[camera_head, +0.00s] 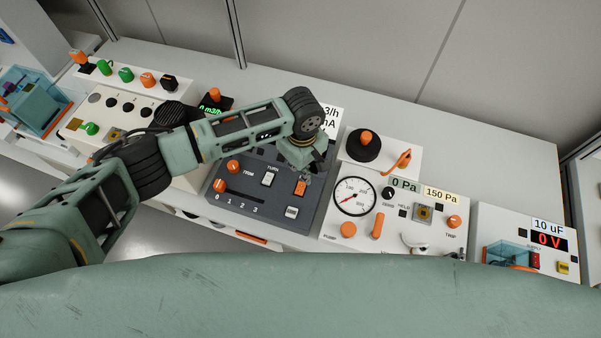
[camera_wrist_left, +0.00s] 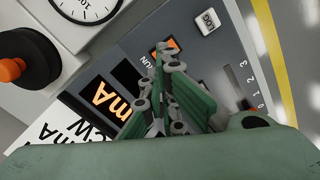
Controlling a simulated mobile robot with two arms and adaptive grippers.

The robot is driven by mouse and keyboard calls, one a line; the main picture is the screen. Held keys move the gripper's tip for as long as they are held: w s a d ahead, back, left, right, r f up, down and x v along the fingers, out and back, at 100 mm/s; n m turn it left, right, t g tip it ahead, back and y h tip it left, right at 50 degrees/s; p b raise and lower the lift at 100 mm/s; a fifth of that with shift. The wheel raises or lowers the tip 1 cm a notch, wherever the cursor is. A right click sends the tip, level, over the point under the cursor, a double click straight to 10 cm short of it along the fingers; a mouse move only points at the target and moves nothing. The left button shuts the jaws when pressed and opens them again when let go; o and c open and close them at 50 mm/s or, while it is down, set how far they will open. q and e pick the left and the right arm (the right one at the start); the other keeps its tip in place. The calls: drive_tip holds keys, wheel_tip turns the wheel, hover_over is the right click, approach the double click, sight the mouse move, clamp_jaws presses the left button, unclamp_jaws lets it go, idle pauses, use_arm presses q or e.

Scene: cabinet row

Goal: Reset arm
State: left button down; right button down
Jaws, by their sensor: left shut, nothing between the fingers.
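My left arm reaches in from the left over the dark grey panel (camera_head: 258,205), with its wrist bent downward. My left gripper (camera_head: 304,174) is above the right part of that panel, close to an orange rocker switch (camera_head: 300,187). In the left wrist view the green fingers (camera_wrist_left: 160,52) are closed together and empty, and their tips overlap the orange switch (camera_wrist_left: 173,44). I cannot tell whether they touch it. The wrist partly hides the panel's display and label. My right gripper is not in view.
A white panel with a round gauge (camera_head: 354,196) and orange controls stands right of the dark panel. A 10 uF unit (camera_head: 547,226) is farther right. The rear counter (camera_head: 490,145) is clear.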

use_arm(q)
drive_tip(key=s+d+r+m+h, duration=0.3)
drive_tip(key=s+d+m+h, duration=0.3)
drive_tip(key=s, duration=0.5)
drive_tip(key=s+a+r+m+t+y, duration=0.1)
drive_tip(key=s+a+m+t+y, duration=0.3)
drive_tip(key=a, duration=0.9)
drive_tip(key=s+a+r+y, duration=0.2)
drive_tip(key=s+a, duration=0.3)
drive_tip(key=a, duration=0.8)
wheel_tip(320, 180, down, 31)
drive_tip(key=s+g+b, duration=0.2)
drive_tip(key=b, duration=0.4)
drive_tip(key=s+a+f+b, duration=0.1)
drive_tip(key=s+f+b, duration=0.1)
drive_tip(key=s+f, duration=0.6)
drive_tip(key=s+a+f+g+b, duration=0.1)
drive_tip(key=s+a+f+b, duration=0.1)
drive_tip(key=s+f, duration=0.7)
wheel_tip(320, 180, down, 5)
drive_tip(key=shift+a+f+m, duration=0.1)
drive_tip(key=shift+a+m, duration=0.15)
drive_tip(key=shift+m, duration=0.15)
